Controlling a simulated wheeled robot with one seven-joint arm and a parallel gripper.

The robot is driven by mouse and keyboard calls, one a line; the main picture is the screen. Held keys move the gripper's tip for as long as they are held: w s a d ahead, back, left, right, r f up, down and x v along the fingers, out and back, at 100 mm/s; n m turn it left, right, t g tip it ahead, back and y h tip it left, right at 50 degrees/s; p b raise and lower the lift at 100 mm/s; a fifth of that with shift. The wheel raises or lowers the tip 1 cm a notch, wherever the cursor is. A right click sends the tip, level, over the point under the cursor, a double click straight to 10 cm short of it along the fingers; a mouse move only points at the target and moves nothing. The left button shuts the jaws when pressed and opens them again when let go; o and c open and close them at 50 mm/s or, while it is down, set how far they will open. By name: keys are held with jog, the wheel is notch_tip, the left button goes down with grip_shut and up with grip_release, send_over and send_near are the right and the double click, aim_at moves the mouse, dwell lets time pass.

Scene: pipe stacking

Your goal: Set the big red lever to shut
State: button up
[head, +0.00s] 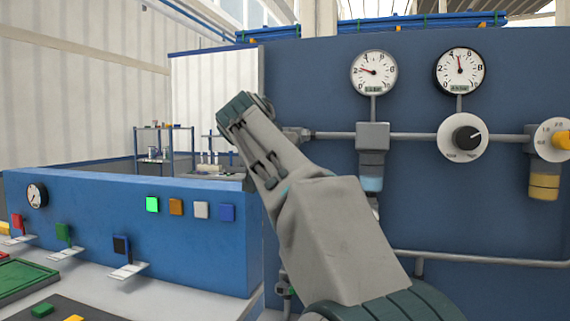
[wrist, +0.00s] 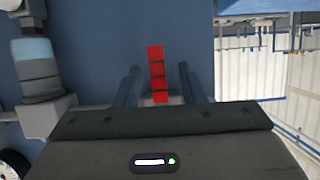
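The big red lever (wrist: 157,73) shows in the wrist view as a segmented red bar, standing along the picture's vertical. It lies between the two dark fingers of my gripper (wrist: 158,84), with a gap on each side. The fingers are open, and I see no contact with the lever. The lever's base is partly hidden behind the gripper body. In the head view my arm covers this part of the blue wall panel (head: 330,90), so the lever and fingertips are hidden there.
Two gauges (head: 373,72) (head: 460,71) and a black knob (head: 466,139) are to the right. A blue console (head: 120,235) is at left.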

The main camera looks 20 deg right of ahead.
jog(key=v, duration=0.9)
jog(key=shift+s+a, duration=0.15)
jog(key=shift+a, duration=0.05)
jog(key=shift+r, duration=0.15)
